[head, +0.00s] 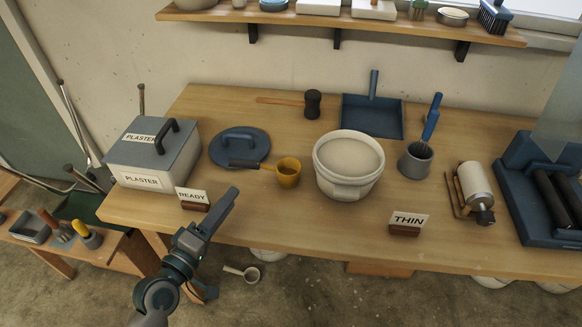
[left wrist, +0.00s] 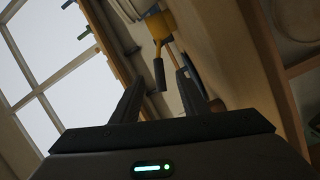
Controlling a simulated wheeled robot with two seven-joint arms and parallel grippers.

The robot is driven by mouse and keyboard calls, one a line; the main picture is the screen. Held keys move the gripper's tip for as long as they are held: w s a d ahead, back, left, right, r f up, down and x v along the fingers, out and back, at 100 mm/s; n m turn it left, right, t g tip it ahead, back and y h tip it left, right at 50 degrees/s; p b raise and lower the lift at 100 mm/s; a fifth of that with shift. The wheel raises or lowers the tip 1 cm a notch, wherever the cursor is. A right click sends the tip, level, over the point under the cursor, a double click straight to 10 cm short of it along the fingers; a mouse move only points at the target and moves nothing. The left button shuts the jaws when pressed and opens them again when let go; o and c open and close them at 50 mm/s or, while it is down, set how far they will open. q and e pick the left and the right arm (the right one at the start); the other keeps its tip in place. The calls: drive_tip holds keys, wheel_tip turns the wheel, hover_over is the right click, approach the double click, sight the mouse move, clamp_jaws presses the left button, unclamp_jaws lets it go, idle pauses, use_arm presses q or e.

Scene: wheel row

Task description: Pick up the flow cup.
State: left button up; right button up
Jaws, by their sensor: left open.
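The flow cup, an orange-yellow cup (head: 288,176) with a dark handle pointing left, sits on the wooden table left of the white bucket. In the left wrist view the cup (left wrist: 157,24) is at the top, its dark handle (left wrist: 159,75) seen between the fingers but apart from them. My left gripper (head: 230,198) is at the table's front edge, left of and nearer than the cup. It is open and empty; its fingers also show in the left wrist view (left wrist: 160,92). My right gripper is not in view.
A blue round lid (head: 239,144) lies behind the handle. The white bucket (head: 348,185) stands close right of the cup. A READY sign (head: 193,198) and a grey PLASTER box (head: 150,160) are at the left. A THIN sign (head: 408,222) stands at the front.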

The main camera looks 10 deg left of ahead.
sight(253, 168)
use_arm(q)
drive_tip(key=shift+s+r, duration=0.1)
drive_tip(key=shift+s, duration=0.05)
drive_tip(key=shift+w+d, duration=0.15)
drive_tip(key=shift+w, duration=0.5)
drive_tip(key=p+x, duration=0.2)
drive_tip(key=x, duration=0.8)
drive_tip(key=shift+w+r, duration=0.1)
drive_tip(key=shift+w, duration=0.1)
drive_tip(key=shift+w+d, duration=0.15)
drive_tip(key=shift+w, duration=0.15)
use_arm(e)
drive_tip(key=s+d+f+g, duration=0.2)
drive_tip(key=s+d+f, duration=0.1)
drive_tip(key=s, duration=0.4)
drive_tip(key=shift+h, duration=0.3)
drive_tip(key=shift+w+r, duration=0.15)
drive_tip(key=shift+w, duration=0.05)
